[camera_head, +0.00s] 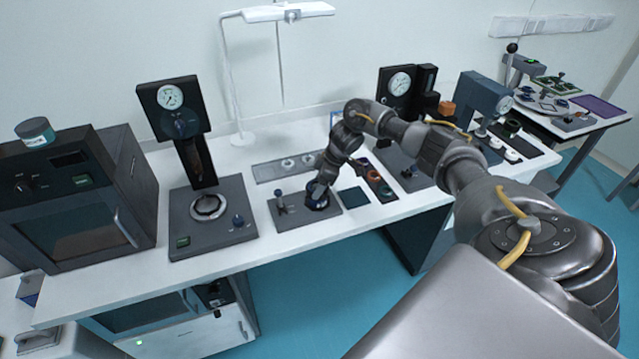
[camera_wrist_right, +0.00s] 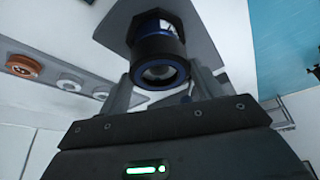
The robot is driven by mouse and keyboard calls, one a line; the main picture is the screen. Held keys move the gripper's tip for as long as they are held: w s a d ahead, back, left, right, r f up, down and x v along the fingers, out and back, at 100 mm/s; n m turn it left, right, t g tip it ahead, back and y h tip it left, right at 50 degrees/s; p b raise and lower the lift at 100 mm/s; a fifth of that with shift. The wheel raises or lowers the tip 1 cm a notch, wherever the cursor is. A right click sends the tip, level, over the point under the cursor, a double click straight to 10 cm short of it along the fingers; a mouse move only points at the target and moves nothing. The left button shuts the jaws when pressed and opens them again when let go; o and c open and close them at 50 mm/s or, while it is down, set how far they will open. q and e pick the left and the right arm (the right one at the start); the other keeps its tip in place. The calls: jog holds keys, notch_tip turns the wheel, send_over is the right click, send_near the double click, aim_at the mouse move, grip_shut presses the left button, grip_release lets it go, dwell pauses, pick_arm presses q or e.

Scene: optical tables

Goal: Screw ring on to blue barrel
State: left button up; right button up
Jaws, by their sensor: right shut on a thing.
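The blue barrel (camera_head: 317,201) stands on a dark grey fixture plate (camera_head: 296,218) on the white bench, partly hidden by my gripper. My right gripper (camera_head: 320,190) reaches down over it. In the right wrist view, my right gripper (camera_wrist_right: 161,88) is shut on a dark ring (camera_wrist_right: 159,58) with a lens-like round opening. The blue band of the barrel (camera_wrist_right: 150,24) shows right behind the ring, roughly in line with it. I cannot tell whether their threads are engaged. My left gripper is not in view.
A small upright post (camera_head: 280,200) stands left of the barrel on the same plate. A press-like instrument with a gauge (camera_head: 171,97) stands to the left. A tray with copper and green rings (camera_head: 376,178) lies to the right, beside a dark green square pad (camera_head: 353,197).

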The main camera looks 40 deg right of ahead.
jog(key=shift+f, duration=0.2)
jog(key=m+p, duration=0.1)
jog(key=p, duration=0.1)
jog(key=m+p, duration=0.1)
jog(key=p, duration=0.1)
jog(key=shift+r+h, duration=0.3)
jog(key=m+t+h+p, duration=0.1)
jog(key=m+p, duration=0.2)
jog(key=p, duration=0.2)
jog(key=shift+r, duration=0.1)
jog(key=shift+a+f+m+h, duration=0.1)
jog(key=shift+f+m+h, duration=0.1)
jog(key=shift+m, duration=0.35)
jog(key=shift+f+m+h, duration=0.15)
jog(key=shift+m+h, duration=0.05)
jog(key=shift+m, duration=0.35)
jog(key=m+h, duration=0.2)
jog(key=m, duration=0.4)
jog(key=shift+r, duration=0.15)
jog(key=shift+m+h, duration=0.6)
jog(key=shift+m, duration=0.4)
jog(key=shift+m+g+h, duration=0.3)
jog(key=shift+m+g, duration=0.1)
jog(key=shift+m, duration=0.6)
jog(key=shift+c, duration=0.3)
